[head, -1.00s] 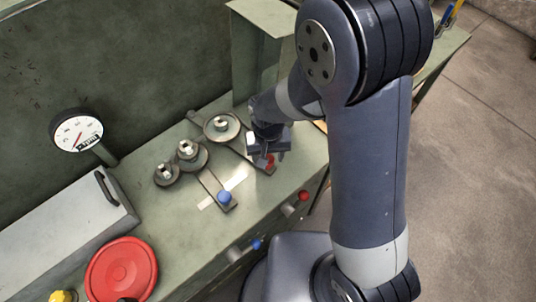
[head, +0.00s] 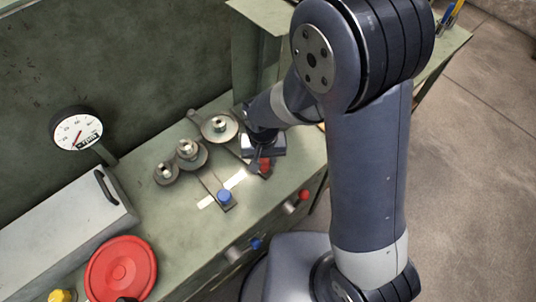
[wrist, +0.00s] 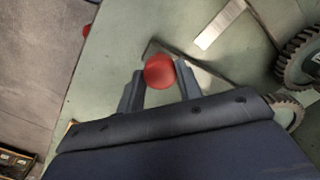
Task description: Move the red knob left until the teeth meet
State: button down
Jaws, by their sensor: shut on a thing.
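The red knob (head: 264,164) sits on the end of a flat arm under my gripper in the head view. It also shows in the wrist view (wrist: 159,71), between the fingertips. My gripper (head: 262,158) is shut on it; the fingers show in the wrist view (wrist: 159,80). The red knob's arm runs back toward the large gear (head: 219,127), partly hidden by my gripper. The middle gear (head: 187,151) and small gear (head: 166,173) lie to its left. The large and middle gears look very close; I cannot tell whether their teeth touch.
A blue knob (head: 224,196) stands on another flat arm left of my gripper. A pale strip (head: 236,178) lies between the arms. A dial gauge (head: 76,131), grey box (head: 60,230) and red disc (head: 121,268) are farther left. Red and blue handles protrude from the bench front.

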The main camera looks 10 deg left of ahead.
jog(key=s+a+m, duration=0.1)
jog(key=s+a, duration=0.1)
jog(key=s+a+m+b, duration=0.1)
jog(key=s+a, duration=0.1)
jog(key=s, duration=0.1)
jog(key=c, duration=1)
grip_release()
jog(key=shift+o, duration=0.2)
jog(key=shift+r, duration=0.1)
notch_tip(320, 180, up, 11)
jog(key=shift+f, duration=0.2)
